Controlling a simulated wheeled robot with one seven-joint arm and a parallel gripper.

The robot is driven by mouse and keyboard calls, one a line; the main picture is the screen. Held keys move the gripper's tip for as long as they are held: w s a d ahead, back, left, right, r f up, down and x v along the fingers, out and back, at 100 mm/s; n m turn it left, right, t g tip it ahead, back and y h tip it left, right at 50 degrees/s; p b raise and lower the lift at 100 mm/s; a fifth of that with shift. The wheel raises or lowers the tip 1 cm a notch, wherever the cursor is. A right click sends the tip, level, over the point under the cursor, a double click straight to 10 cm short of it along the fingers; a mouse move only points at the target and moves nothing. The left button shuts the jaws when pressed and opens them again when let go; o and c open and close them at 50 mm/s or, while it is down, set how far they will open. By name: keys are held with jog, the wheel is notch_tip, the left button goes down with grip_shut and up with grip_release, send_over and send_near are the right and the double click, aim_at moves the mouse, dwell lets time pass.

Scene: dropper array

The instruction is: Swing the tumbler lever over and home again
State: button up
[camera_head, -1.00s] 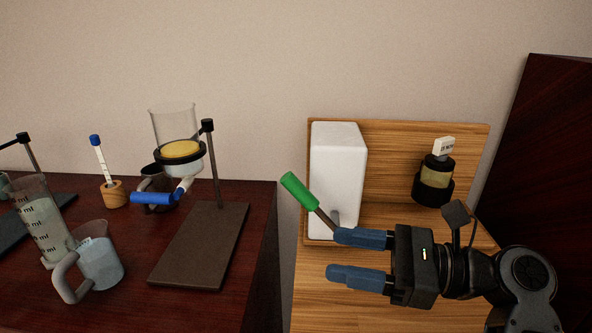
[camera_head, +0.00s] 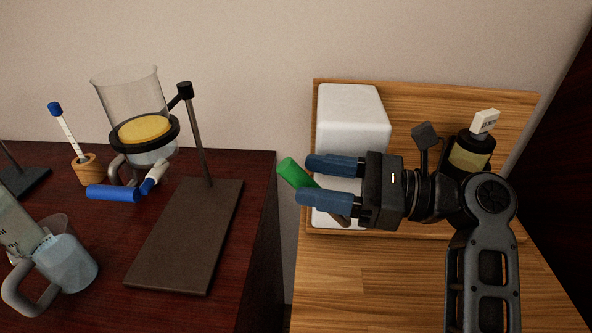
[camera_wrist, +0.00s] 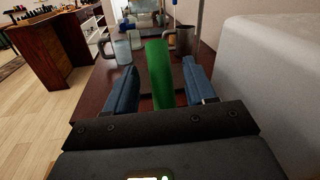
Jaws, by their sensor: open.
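The tumbler lever has a green handle (camera_head: 291,172) on a thin shaft. It leans out to the left at the front of a white box (camera_head: 352,108). My gripper (camera_head: 305,179) is open at the lever, its two blue fingers pointing left. In the wrist view the green handle (camera_wrist: 158,75) stands between the two open fingers, with gaps on both sides. The lower shaft and its pivot are partly hidden behind my fingers in the head view.
A dark bottle (camera_head: 468,156) with a white-tagged top stands right of the box on the wooden stand (camera_head: 400,285). On the dark red table at left are a glass funnel (camera_head: 130,95) on a stand, a blue-handled valve (camera_head: 113,192) and a glass mug (camera_head: 65,265).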

jog(key=shift+w+a, duration=0.15)
jog(key=shift+a, duration=0.8)
jog(key=shift+w+a, duration=0.15)
jog(key=shift+a, duration=0.75)
jog(key=shift+c, duration=0.5)
grip_shut()
